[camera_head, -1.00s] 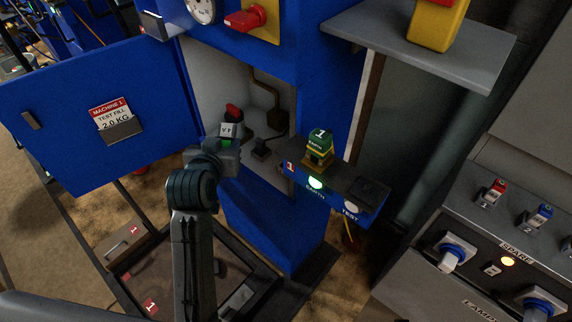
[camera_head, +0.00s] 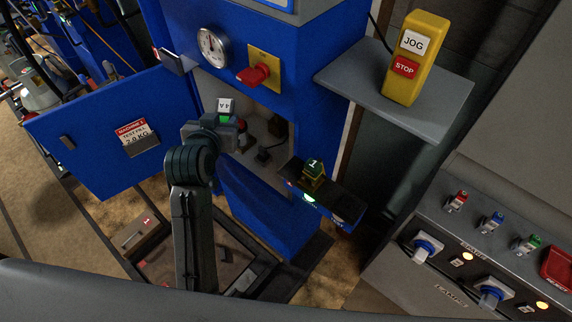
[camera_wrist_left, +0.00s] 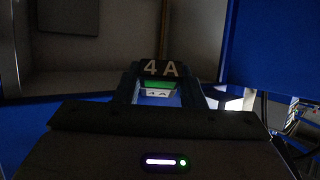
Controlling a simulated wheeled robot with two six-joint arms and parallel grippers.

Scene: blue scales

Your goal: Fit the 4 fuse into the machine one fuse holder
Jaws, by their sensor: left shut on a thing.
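My left gripper (camera_head: 226,122) is shut on the 4 A fuse (camera_head: 226,105). The fuse stands up out of the jaws with a pale label and a green band below it. In the left wrist view its dark top reads "4 A" (camera_wrist_left: 160,69), between the fingers. The gripper is at the opening of the blue machine one cabinet (camera_head: 270,206), apart from its back wall as far as I can tell. A red part (camera_head: 242,125) inside is partly hidden by the gripper. I cannot make out the fuse holder. My right gripper is not in view.
The open blue door (camera_head: 90,135) stands left of the gripper. Above are a gauge (camera_head: 212,46) and a red switch (camera_head: 254,74). A grey shelf (camera_head: 440,108) holds a yellow jog box (camera_head: 417,65).

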